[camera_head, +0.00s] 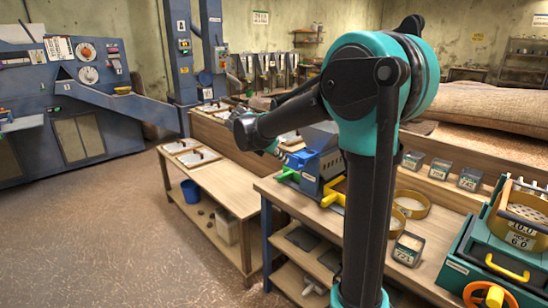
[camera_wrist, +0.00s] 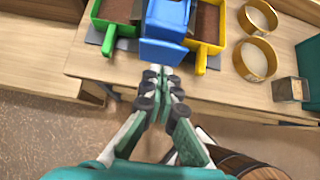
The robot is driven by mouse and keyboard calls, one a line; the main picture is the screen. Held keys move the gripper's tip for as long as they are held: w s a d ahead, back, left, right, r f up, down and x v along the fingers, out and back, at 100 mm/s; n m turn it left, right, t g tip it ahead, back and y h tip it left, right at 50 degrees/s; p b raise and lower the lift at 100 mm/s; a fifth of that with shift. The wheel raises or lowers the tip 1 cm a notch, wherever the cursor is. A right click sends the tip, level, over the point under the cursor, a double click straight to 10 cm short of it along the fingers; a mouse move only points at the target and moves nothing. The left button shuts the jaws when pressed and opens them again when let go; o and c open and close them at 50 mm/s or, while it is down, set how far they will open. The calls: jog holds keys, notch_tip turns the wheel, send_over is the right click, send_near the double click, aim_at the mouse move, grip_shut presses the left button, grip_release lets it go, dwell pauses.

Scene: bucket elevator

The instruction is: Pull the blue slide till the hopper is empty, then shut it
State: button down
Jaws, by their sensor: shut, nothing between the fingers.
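A blue device (camera_head: 325,160) stands on the wooden bench in the head view, partly hidden by my arm. In the wrist view its blue front part (camera_wrist: 163,48) lies just beyond my fingertips. I cannot tell which piece is the slide, and the hopper's inside does not show. A green tray (camera_wrist: 109,42) and a yellow tray (camera_wrist: 201,58), both with brown material, flank the blue part. Their handles show as green (camera_head: 287,174) and yellow (camera_head: 332,197). My gripper (camera_wrist: 160,78) is shut and empty, close in front of the blue part; contact cannot be told.
Round yellow-rimmed sieves (camera_wrist: 255,58) and a small clear box (camera_wrist: 290,89) stand to the right on the bench. A teal machine (camera_head: 510,245) is at the head view's right edge. A lower table (camera_head: 205,170) stands left. The floor in front is clear.

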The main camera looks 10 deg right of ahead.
aim_at(300, 156)
jog(key=shift+w+d, duration=0.6)
jog(key=shift+d, duration=0.2)
jog(key=shift+w+d, duration=0.75)
jog(key=shift+d, duration=0.3)
jog(key=shift+w+d, duration=0.75)
jog(key=shift+d, duration=0.3)
jog(key=shift+r, duration=0.1)
